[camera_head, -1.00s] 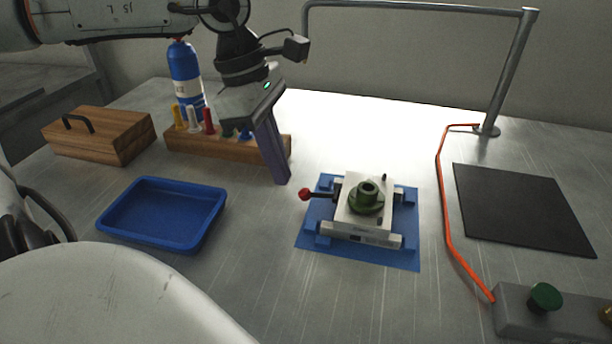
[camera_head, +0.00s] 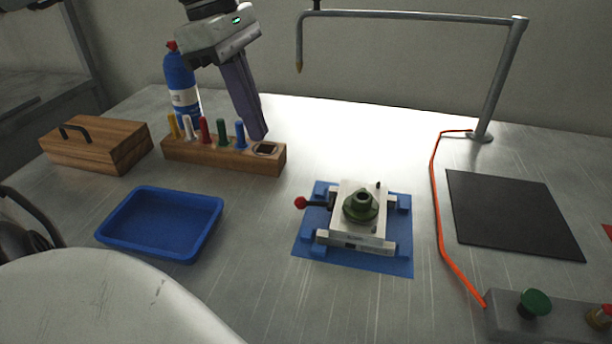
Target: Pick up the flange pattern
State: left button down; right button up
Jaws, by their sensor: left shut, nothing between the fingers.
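The green flange pattern (camera_head: 361,205), a round flange with a raised hub, sits on the light grey mould block (camera_head: 350,238) of the fixture. The fixture stands on a blue mat (camera_head: 304,249) and has a red-knobbed lever at its left. My left gripper (camera_head: 256,136) is shut and empty. It hangs above and behind the wooden rack, up and to the left of the flange pattern and well apart from it. My right gripper is not in view.
A wooden rack (camera_head: 215,157) holds several coloured tools. A blue tray (camera_head: 160,222), a wooden box (camera_head: 97,142) and a blue bottle (camera_head: 183,86) are at left. At right are a metal post (camera_head: 501,80), orange cable (camera_head: 439,215), black pad (camera_head: 512,213) and button box (camera_head: 510,320).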

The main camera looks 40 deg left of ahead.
aim_at(361, 205)
jog(key=k, duration=1.5)
